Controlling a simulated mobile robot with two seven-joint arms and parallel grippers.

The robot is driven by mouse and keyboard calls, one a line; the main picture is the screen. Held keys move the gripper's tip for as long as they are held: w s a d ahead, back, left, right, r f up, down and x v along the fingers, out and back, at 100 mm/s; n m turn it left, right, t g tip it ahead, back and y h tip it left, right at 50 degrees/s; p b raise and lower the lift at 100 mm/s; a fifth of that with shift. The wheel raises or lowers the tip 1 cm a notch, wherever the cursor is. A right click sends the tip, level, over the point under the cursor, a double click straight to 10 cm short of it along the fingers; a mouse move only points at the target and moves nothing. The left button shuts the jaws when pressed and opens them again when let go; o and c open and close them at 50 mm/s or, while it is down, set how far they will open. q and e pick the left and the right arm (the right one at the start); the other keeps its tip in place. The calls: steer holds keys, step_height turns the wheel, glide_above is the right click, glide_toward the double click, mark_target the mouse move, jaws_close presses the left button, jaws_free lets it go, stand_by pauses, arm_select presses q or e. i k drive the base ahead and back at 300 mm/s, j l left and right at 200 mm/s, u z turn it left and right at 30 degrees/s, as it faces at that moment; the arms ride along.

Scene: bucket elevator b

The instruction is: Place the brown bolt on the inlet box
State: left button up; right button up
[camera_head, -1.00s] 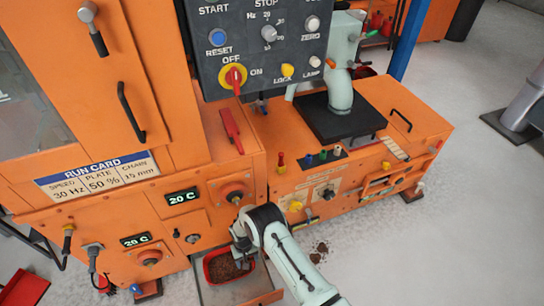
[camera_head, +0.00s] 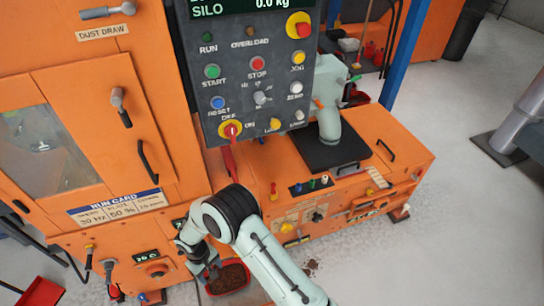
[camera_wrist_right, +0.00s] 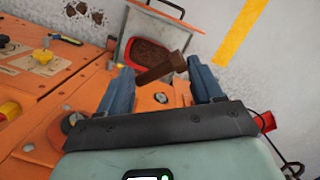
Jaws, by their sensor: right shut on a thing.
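My right gripper (camera_wrist_right: 163,82) has blue fingers and is shut on a brown bolt (camera_wrist_right: 160,69), which lies crosswise between the fingertips in the right wrist view. In the head view the right gripper (camera_head: 207,271) is low at the front of the orange machine, just left of a red tray (camera_head: 244,286). The bolt cannot be made out there. The red tray, filled with brown grains, also shows beyond the bolt in the right wrist view (camera_wrist_right: 128,54). I cannot tell which part of the machine is the inlet box. My left gripper is not in view.
A grey control panel (camera_head: 245,105) with buttons juts out above my arm. A lower orange unit (camera_head: 375,135) with a black plate (camera_head: 325,150) stands to the right. A red container (camera_head: 40,292) is at the lower left. The pale floor at right is mostly clear.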

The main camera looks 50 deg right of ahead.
mark_target(275, 168)
steer(key=k+l+u, duration=0.1)
steer(key=k+l, duration=0.2)
steer(key=k+l+u, duration=0.15)
steer(key=k, duration=0.25)
steer(key=k+l+u, duration=0.1)
steer(key=l, duration=0.2)
steer(key=k+l+u, duration=0.1)
steer(key=l, duration=0.25)
steer(key=k+l+u, duration=0.15)
steer(key=l, duration=0.15)
steer(key=l+u, duration=0.25)
steer(key=l, duration=0.65)
steer(key=l+u, duration=0.1)
steer(key=l, duration=0.5)
steer(key=i+l, duration=0.1)
steer(key=l, duration=0.5)
steer(key=i+u, duration=0.05)
